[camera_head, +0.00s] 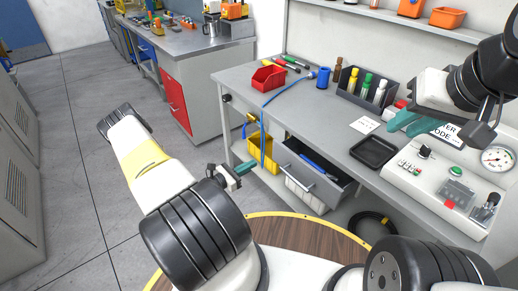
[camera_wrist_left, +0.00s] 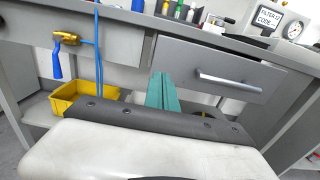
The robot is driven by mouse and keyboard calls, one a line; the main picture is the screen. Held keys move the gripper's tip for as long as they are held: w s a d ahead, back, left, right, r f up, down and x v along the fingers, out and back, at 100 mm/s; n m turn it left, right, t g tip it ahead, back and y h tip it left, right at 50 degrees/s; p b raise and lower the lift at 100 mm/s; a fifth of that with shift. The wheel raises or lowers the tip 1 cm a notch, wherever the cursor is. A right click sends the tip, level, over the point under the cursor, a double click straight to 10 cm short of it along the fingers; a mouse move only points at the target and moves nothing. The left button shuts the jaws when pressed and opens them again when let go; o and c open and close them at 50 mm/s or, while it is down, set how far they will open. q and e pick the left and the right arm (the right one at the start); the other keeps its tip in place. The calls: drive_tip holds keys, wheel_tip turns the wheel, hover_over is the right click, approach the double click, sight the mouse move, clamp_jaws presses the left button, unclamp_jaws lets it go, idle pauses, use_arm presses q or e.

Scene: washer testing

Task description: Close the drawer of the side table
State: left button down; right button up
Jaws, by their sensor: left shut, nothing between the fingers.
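The grey side table (camera_head: 240,83) has a drawer (camera_head: 309,183) that stands pulled out, its inside visible with a blue item (camera_head: 318,166) in it. The drawer front with its metal bar handle (camera_wrist_left: 228,82) shows in the left wrist view. My left gripper (camera_head: 245,167), with teal fingers, is shut and empty, to the left of the drawer in the head view. In the left wrist view its fingertips (camera_wrist_left: 163,92) overlap the left part of the drawer front; whether they touch it I cannot tell. My right gripper (camera_head: 409,124) is over the tabletop, its two teal fingers apart.
A yellow bin (camera_head: 262,153) sits on the lower shelf, left of the drawer, below a hanging blue hose (camera_head: 275,96). A black tray (camera_head: 374,151) and a control box with a gauge (camera_head: 450,180) are on the tabletop. The grey floor on the left is clear.

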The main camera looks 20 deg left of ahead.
use_arm(q)
approach(287, 144)
drive_tip(key=shift+f, duration=0.3)
drive_tip(key=x, duration=0.9)
drive_tip(key=shift+w+d, duration=0.2)
drive_tip(key=shift+w, duration=0.15)
drive_tip(key=shift+w+d+r, duration=0.1)
drive_tip(key=shift+w, duration=0.1)
